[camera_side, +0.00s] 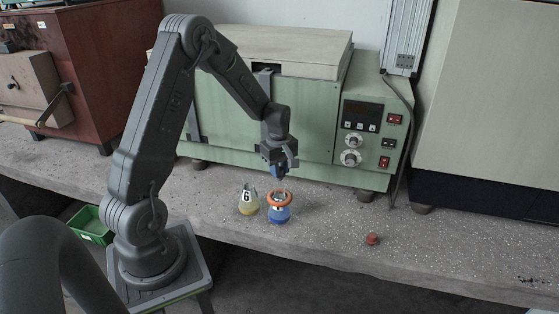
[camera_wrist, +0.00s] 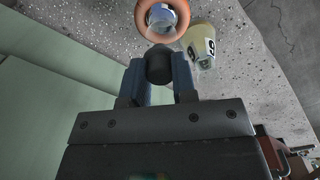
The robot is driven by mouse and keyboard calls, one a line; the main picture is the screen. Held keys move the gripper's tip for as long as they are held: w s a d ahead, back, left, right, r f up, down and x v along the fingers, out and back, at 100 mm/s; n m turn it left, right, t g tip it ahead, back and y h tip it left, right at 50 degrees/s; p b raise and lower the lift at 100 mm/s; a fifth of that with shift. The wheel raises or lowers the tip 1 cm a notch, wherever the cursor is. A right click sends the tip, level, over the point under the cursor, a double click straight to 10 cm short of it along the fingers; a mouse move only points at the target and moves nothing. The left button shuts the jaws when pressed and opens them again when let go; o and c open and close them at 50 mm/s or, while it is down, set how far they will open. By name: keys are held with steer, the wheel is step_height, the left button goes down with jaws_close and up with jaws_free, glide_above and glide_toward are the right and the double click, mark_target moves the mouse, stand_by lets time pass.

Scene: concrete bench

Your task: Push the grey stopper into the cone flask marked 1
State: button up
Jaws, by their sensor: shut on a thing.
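My gripper (camera_side: 280,172) is shut on the dark grey stopper (camera_wrist: 159,66), which sits between the fingertips in the wrist view. In the side view the fingers hide most of the stopper. A cone flask with blue contents (camera_side: 279,214) stands upright on the bench with an orange ring around its neck. My gripper is above this flask, apart from it. In the wrist view the flask (camera_wrist: 163,17) shows just beyond the stopper. I cannot read a number on it. No mark 1 shows in either view.
A flask marked 6 with yellow contents (camera_side: 249,204) stands close to the left of the blue one. A small red stopper (camera_side: 372,239) lies on the bench to the right. A green oven (camera_side: 310,130) stands behind. The bench front right is clear.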

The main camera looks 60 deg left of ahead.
steer(key=shift+f, duration=0.4)
steer(key=shift+f, duration=0.45)
stand_by(0.6)
steer(key=shift+f, duration=0.65)
steer(key=shift+f, duration=0.5)
stand_by(0.3)
steer(key=o, duration=1.5)
steer(key=shift+o, duration=0.2)
steer(key=shift+r, duration=0.1)
steer(key=shift+r, duration=4.45)
